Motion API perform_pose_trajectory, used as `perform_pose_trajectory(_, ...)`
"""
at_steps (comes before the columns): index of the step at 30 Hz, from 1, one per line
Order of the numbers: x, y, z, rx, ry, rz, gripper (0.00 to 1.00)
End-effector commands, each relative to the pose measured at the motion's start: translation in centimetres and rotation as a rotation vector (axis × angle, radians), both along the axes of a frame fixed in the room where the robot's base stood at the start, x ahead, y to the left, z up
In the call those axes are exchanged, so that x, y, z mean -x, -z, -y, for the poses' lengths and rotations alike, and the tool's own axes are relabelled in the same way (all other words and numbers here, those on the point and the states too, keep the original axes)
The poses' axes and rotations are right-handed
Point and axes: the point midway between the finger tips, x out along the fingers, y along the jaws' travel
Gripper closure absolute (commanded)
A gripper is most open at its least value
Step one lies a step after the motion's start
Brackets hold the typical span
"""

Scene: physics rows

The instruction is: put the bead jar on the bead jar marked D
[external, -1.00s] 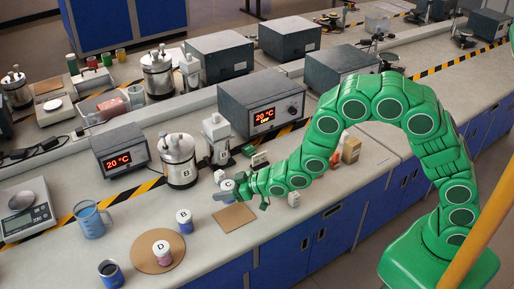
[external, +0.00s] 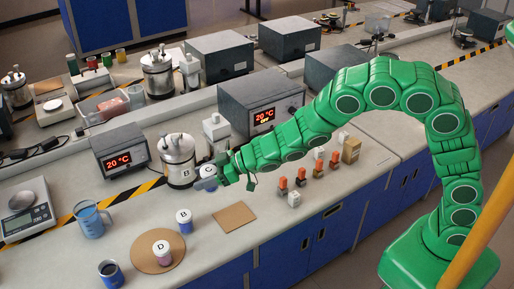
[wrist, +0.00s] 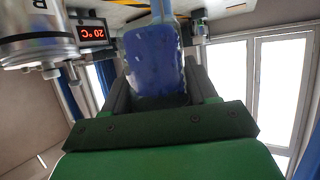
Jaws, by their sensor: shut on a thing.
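My gripper (external: 213,179) is shut on a blue bead jar (external: 206,171), beside the steel vessel marked B. The wrist view shows the jar's blue body (wrist: 155,72) between my fingers; no letter on it is readable. The bead jar marked D (external: 162,251), with a white label and a pinkish lower part, stands upright on a round cork mat (external: 144,262) at the front left. Nothing sits on its top. My gripper is behind and to the right of it, apart from it.
A blue-and-white jar marked B (external: 184,221) stands between my gripper and jar D. A blue jug (external: 90,221) and dark-topped cup (external: 110,273) are to the left. A square cork mat (external: 234,217) lies bare. The steel vessel (external: 178,160) is close to my gripper.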

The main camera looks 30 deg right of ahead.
Motion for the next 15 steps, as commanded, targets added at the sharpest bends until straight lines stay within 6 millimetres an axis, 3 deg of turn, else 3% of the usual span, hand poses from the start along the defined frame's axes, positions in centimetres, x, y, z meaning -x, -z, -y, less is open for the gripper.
perform_pose_trajectory(6,4.3,-3.0,-4.4,0.002,-0.195,0.005,0.76)
perform_pose_trajectory(15,11.3,-4.2,-8.3,0.001,-0.436,-0.001,0.76)
